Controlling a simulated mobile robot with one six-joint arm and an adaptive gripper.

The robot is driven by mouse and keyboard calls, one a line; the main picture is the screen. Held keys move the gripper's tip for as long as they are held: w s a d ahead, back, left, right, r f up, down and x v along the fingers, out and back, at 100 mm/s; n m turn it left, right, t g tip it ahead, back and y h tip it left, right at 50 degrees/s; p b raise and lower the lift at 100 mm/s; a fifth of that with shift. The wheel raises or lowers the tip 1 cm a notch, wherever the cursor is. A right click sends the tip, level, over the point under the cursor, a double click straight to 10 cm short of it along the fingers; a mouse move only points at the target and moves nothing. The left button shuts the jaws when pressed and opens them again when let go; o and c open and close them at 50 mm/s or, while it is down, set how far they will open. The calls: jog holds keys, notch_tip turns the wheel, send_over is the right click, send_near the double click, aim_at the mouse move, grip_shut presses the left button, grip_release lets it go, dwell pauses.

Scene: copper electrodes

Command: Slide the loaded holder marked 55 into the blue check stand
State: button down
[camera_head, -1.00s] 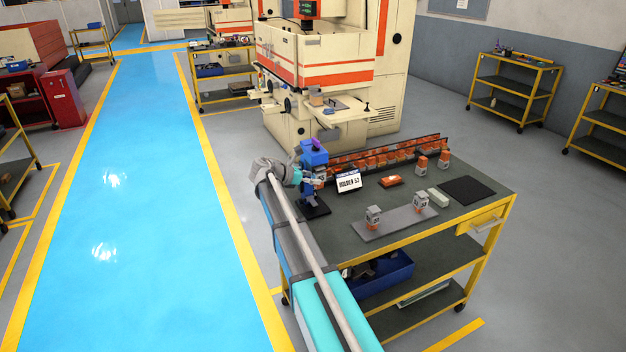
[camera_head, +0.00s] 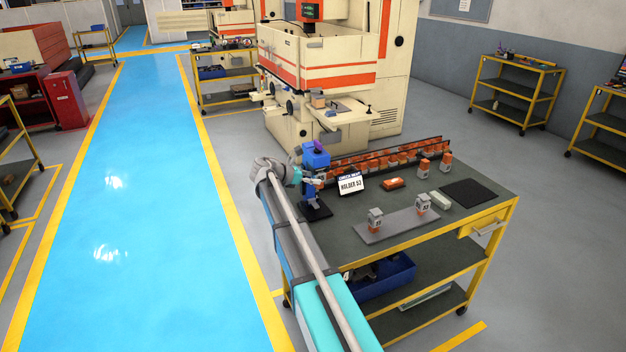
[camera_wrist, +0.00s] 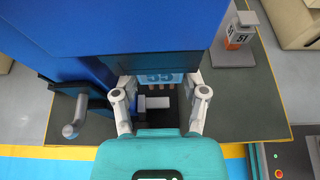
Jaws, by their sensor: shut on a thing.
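The blue check stand (camera_head: 316,158) stands on a dark base at the left end of the cart top, and its large blue body fills the top of the wrist view (camera_wrist: 120,28). My gripper (camera_wrist: 160,92) is shut on the holder marked 55 (camera_wrist: 159,78), whose shaded bluish face shows between the fingertips, right under the stand's edge. I cannot tell how far the holder is inside the stand. In the head view my gripper (camera_head: 308,182) is small, beside the stand's lower part, and the holder is mostly hidden there.
A sign reading HOLDER, its number hard to read (camera_head: 350,185), stands right of the stand. Two grey holders (camera_head: 375,218) (camera_head: 422,203) stand on a grey plate (camera_head: 399,226). A long rack of orange parts (camera_head: 385,158) lies behind. A black mat (camera_head: 468,192) is at right.

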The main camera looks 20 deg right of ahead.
jog(key=shift+c, duration=0.2)
grip_release()
jog(key=shift+s, duration=0.1)
dwell(0.5)
jog(key=s+a+f+m+y, duration=0.4)
jog(key=s+a+m, duration=0.2)
jog(key=s, duration=0.4)
jog(key=s+a+f+m+y, duration=0.3)
jog(key=s+a+m+y, duration=0.2)
jog(key=s, duration=0.6)
jog(key=s+a+f+m+y, duration=0.4)
jog(key=s+a+m, duration=0.3)
jog(key=s+a, duration=0.2)
jog(key=shift+s+a+f+y, duration=0.3)
jog(key=shift+s, duration=0.7)
